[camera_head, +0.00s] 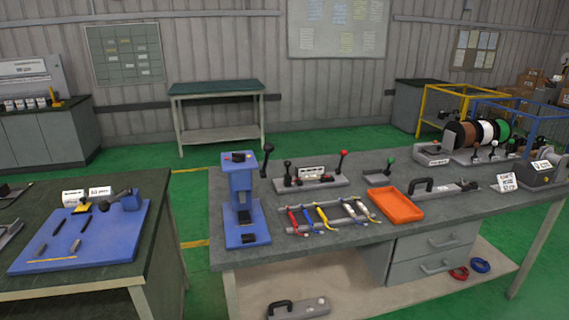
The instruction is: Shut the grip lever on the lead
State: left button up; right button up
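Several levers stand on the grey workbench (310,245). A blue press (241,190) at its left end has a raised black-knobbed lever (267,155). A grey fixture (312,182) behind the rack has a black-knobbed lever (288,168) and a red-knobbed lever (342,158), both upright. A green-knobbed lever (390,163) stands tilted on a small base to the right. Short coloured leads (322,217) lie across a low rack. I cannot tell which lever is the grip lever, or whether a lead sits in it. Neither gripper is in view.
An orange tray (395,205) lies right of the leads. A long grey fixture with a black handle (424,186) is beyond it. Cable reels (485,132) stand at the far right. A second bench with a blue board (85,235) is at left, with green floor between.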

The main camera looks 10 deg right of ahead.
aim_at(287, 164)
jog(key=i+l, duration=0.15)
jog(key=l, duration=0.15)
jog(key=i+l, duration=0.15)
jog(key=l, duration=0.2)
jog(key=i+l, duration=0.15)
jog(key=l, duration=0.15)
jog(key=i+l, duration=0.15)
jog(key=l, duration=0.2)
